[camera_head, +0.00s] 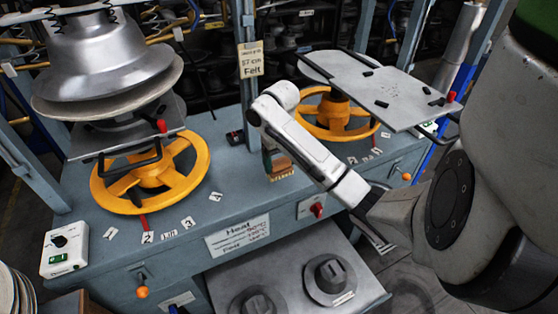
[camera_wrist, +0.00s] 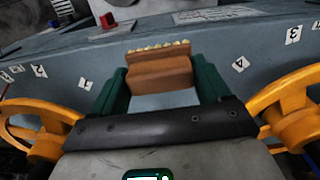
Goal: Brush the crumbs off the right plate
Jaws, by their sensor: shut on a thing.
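The right plate (camera_head: 408,112) is a flat grey metal plate above the right orange wheel, in the head view. Small dark specks, likely crumbs (camera_head: 398,86), lie on it, along with several black pieces near its edges. My gripper (camera_head: 276,162) is in front of the blue-grey bench, to the left of the plate and lower than it. It is shut on a brown brush (camera_head: 284,177). In the wrist view the brush (camera_wrist: 160,72) sits between my green fingers (camera_wrist: 158,88), with pale bristles at its far end. The plate is not visible in the wrist view.
A left press with a metal dome (camera_head: 105,55) stands over another orange wheel (camera_head: 188,185). A blue post (camera_head: 247,60) with a label stands between the two stations. Dark hat blocks (camera_head: 328,278) rest on a lower shelf. A red knob (camera_head: 317,209) is on the bench front.

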